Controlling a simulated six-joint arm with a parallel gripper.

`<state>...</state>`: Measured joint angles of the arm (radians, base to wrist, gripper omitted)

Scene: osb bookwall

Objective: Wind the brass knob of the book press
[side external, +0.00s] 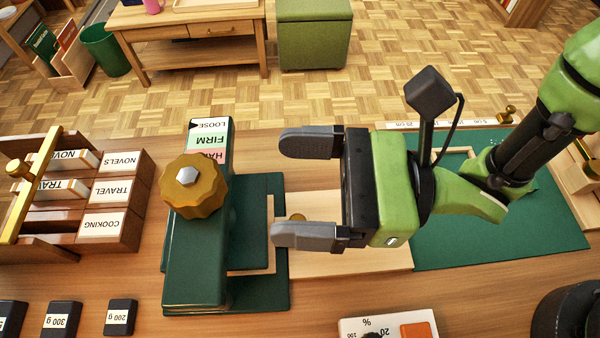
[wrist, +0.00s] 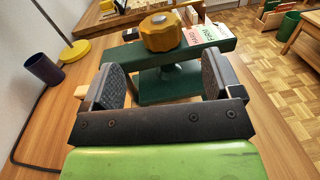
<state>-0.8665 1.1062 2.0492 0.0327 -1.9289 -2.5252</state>
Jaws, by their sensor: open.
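The brass knob (side external: 194,187) is a scalloped golden wheel with a pale hex centre on top of the green book press (side external: 195,265). It also shows in the wrist view (wrist: 162,33), ahead of my fingers and roughly centred between them. A scale (side external: 209,140) on the press reads LOOSE, FIRM and a partly hidden HA word. My gripper (side external: 305,190) is open and empty, to the right of the knob in the side view and apart from it. In the wrist view my gripper (wrist: 158,85) spreads its two dark pads wide, with the press between and beyond them.
Labelled drawers (side external: 110,190) stand left of the press, with weights (side external: 120,317) in front of them. A pale board (side external: 375,260) lies under my gripper, and a green mat (side external: 500,240) to its right. A percent dial box (side external: 390,326) sits at the front edge.

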